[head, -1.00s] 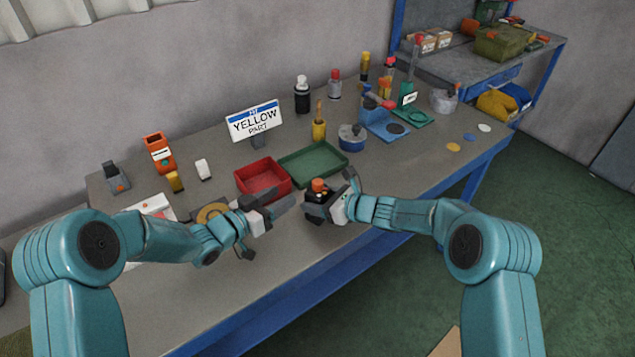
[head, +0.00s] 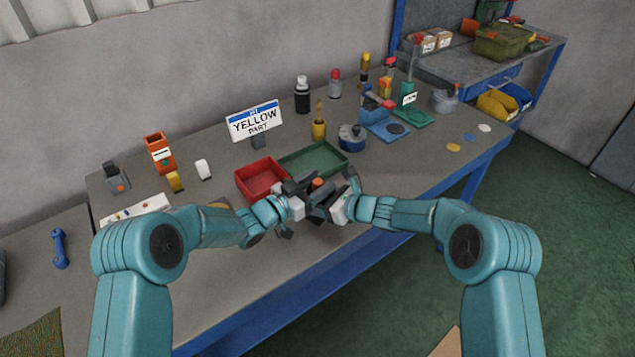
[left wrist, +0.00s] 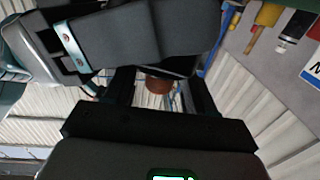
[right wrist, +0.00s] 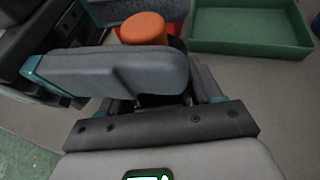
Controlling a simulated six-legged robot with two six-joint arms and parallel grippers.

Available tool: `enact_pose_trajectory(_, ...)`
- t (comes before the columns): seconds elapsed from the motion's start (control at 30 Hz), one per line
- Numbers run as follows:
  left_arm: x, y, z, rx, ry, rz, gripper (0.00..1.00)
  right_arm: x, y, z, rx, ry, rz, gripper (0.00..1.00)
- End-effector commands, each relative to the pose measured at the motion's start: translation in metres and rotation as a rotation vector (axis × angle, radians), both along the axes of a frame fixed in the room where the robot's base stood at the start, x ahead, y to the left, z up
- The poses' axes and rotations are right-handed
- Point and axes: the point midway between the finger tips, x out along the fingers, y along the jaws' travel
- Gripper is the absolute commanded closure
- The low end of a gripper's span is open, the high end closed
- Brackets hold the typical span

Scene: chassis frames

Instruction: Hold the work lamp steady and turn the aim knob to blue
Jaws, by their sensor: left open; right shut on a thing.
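The work lamp is a small dark body, mostly hidden between my grippers at the front of the bench. Its orange aim knob (head: 317,183) sticks up on top. The knob shows large in the right wrist view (right wrist: 145,28) and between the left fingers in the left wrist view (left wrist: 158,85). My right gripper (head: 328,200) is shut on the lamp from the right. My left gripper (head: 308,193) is open, its fingers on both sides of the knob; I cannot tell if they touch it. No blue mark on the lamp can be made out.
A red tray (head: 243,188) and a green tray (head: 341,168) lie just behind the grippers. A "YELLOW PART" sign (head: 255,121) stands behind them.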

Motion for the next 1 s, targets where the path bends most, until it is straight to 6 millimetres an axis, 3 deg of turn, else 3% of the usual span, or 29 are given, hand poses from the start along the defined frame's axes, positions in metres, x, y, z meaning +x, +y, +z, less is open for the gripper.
enact_pose_trajectory(0.27, 0.0012, -0.0013, -0.0002, -0.001, 0.001, 0.0, 0.45, -0.0005, 0.0003, -0.0016, -0.001, 0.002, 0.001, 0.79)
enact_pose_trajectory(0.4, 0.0011, -0.0013, -0.0001, -0.001, 0.001, 0.0, 0.91, -0.0005, 0.0003, -0.0016, -0.001, 0.002, 0.001, 0.79)
enact_pose_trajectory(0.43, 0.0011, -0.0011, -0.0001, -0.001, 0.001, 0.0, 0.95, -0.0006, 0.0002, -0.0017, -0.001, 0.002, 0.001, 0.79)
enact_pose_trajectory(1.0, 0.0015, -0.0012, 0.0007, -0.002, -0.001, 0.211, 0.96, -0.001, 0.0004, -0.0017, -0.001, 0.003, 0.001, 0.79)
